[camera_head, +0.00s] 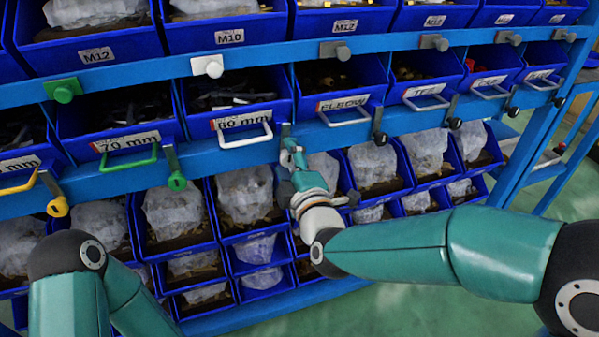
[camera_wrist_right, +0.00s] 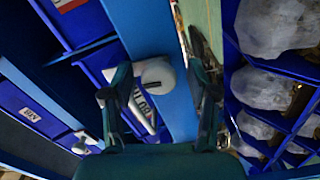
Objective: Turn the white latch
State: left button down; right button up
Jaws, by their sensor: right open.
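The white latch (camera_wrist_right: 157,75) shows in the right wrist view as a round white knob on a blue rail, beside the bin labelled 60 mm. In the head view my right gripper hides it. My right gripper (camera_head: 290,150) is at the rail just right of the 60 mm bin's white handle (camera_head: 245,136). In the right wrist view the same gripper (camera_wrist_right: 158,82) is open, with one finger on each side of the knob. Whether a finger touches the knob I cannot tell. My left arm shows at the lower left of the head view, but its gripper is out of view.
A green latch (camera_head: 177,181) and a yellow latch (camera_head: 57,206) hang to the left. A dark latch (camera_head: 380,138) hangs to the right by the ELBOW bin (camera_head: 345,102). Bins with bagged parts fill the rows below. Green floor (camera_head: 400,312) is open at lower right.

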jog(key=v, duration=1.1)
jog(key=shift+s, duration=0.2)
jog(key=shift+d, duration=0.15)
